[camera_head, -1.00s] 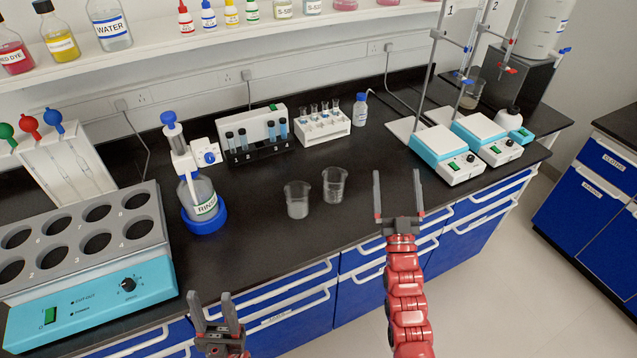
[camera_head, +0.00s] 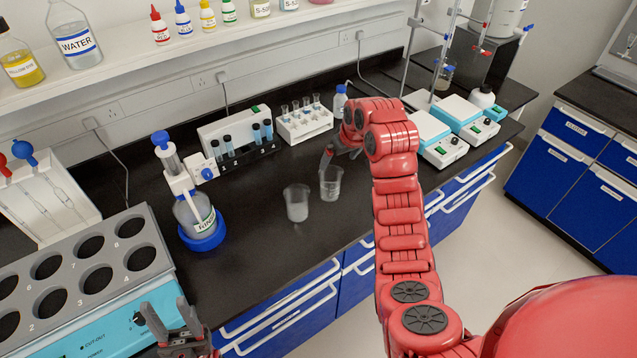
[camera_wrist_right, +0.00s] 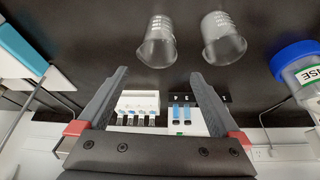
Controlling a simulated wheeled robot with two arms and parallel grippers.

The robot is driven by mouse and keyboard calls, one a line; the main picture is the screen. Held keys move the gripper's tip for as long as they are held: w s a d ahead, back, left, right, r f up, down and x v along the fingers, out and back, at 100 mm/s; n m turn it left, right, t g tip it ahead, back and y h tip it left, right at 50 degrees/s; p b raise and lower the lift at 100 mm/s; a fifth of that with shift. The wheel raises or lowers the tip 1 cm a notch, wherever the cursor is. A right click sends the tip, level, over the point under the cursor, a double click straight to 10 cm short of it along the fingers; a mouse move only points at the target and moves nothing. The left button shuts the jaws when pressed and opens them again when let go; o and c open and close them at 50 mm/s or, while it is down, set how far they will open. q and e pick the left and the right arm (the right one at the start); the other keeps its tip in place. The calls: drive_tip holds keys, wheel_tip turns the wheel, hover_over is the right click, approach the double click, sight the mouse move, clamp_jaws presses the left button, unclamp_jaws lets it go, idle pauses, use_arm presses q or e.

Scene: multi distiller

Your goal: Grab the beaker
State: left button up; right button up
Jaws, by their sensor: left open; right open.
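Two clear glass beakers stand upright side by side on the black bench. The left beaker (camera_head: 297,204) and the right beaker (camera_head: 331,184) are apart from each other. In the right wrist view the beakers appear at the top, one (camera_wrist_right: 157,44) left of centre and one (camera_wrist_right: 222,40) right of centre. My right gripper (camera_head: 330,155) is open and empty, close to the right beaker on its far side; the arm hides part of it. Its open fingers (camera_wrist_right: 160,95) point toward the beakers in the wrist view. My left gripper (camera_head: 165,318) is open and empty at the bench's front edge.
A rinse bottle (camera_head: 195,215) in a blue base stands left of the beakers. Behind are a vial rack (camera_head: 240,160), a white tube rack (camera_head: 305,125) and a small bottle (camera_head: 340,102). A heating block (camera_head: 110,285) is front left; stirrers (camera_head: 440,140) are right.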

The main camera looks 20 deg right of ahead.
drive_tip(key=b, duration=0.2)
approach(330, 179)
drive_tip(key=a+f, duration=0.1)
drive_tip(key=f, duration=0.1)
drive_tip(key=shift+s+a+f, duration=0.15)
drive_tip(key=shift+a+f, duration=0.2)
drive_tip(key=shift+a, duration=0.05)
drive_tip(key=shift+w+f+p, duration=0.25)
drive_tip(key=shift+f+p, duration=0.15)
drive_tip(key=shift+f, duration=0.15)
drive_tip(key=shift+w+f+p, duration=0.2)
drive_tip(key=shift+f+p, duration=0.2)
drive_tip(key=shift+p, duration=0.15)
drive_tip(key=shift+w+f+g+p, duration=0.3)
drive_tip(key=shift+f+p, duration=0.05)
drive_tip(key=shift+f, duration=0.3)
drive_tip(key=shift+x, duration=1.05)
drive_tip(key=shift+w+f, duration=0.15)
drive_tip(key=shift+f, duration=0.1)
